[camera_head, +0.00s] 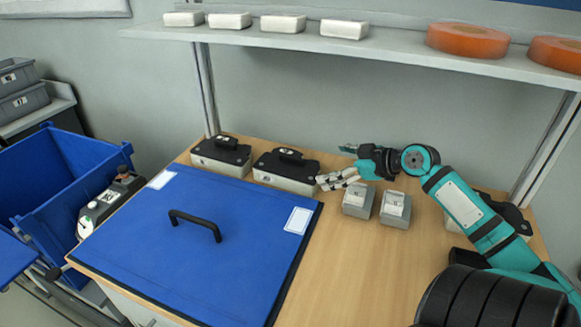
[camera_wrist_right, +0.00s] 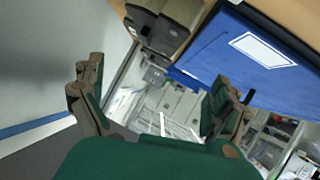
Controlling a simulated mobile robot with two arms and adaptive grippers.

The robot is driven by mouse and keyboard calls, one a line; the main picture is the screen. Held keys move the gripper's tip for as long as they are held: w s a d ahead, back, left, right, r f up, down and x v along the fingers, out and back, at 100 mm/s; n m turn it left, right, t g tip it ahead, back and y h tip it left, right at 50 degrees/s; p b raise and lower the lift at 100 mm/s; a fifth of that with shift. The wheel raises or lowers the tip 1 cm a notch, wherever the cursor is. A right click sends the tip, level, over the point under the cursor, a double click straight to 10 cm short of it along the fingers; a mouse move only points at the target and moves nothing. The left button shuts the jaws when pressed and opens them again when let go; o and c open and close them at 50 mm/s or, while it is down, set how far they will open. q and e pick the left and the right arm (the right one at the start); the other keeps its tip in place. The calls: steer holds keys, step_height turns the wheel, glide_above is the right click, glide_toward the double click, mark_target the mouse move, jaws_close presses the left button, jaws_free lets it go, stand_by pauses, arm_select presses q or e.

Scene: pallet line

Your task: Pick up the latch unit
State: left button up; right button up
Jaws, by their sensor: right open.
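My right gripper (camera_head: 334,166) is open and empty above the back of the wooden table, its fingers pointing left. In the right wrist view its two fingers (camera_wrist_right: 160,100) are wide apart with nothing between them. Which object is the latch unit is not clear. Two small grey units with white tops, a left one (camera_head: 358,199) and a right one (camera_head: 395,209), stand just in front of and below my right gripper and wrist. Two larger pale boxes with black handled tops, a left one (camera_head: 221,155) and a right one (camera_head: 287,171), stand left of the gripper. My left gripper is not in view.
A blue panel with a black handle (camera_head: 190,245) covers the table's left part. Another black-topped box (camera_head: 505,213) is partly hidden behind my right arm. A shelf (camera_head: 390,47) with white blocks and orange rolls hangs above. The table's front middle (camera_head: 345,270) is clear.

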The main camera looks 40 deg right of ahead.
glide_toward(282, 164)
steer(key=shift+s+a+p, duration=0.1)
steer(key=shift+s+p, duration=0.25)
steer(key=shift+s, duration=0.15)
steer(key=shift+w+a+f, duration=0.15)
steer(key=shift+w+f, duration=0.2)
steer(key=shift+w, duration=0.15)
steer(key=shift+w+a+f+p, duration=0.15)
steer(key=shift+w+p, duration=0.2)
steer(key=shift+w, duration=0.35)
steer(key=p+x, duration=0.1)
steer(key=x, duration=0.3)
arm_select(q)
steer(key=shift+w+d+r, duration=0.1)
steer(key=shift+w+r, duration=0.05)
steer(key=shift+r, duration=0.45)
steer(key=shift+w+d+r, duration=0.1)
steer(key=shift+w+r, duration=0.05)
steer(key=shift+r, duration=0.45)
arm_select(e)
steer(key=shift+f, duration=0.1)
steer(key=c, duration=1.4)
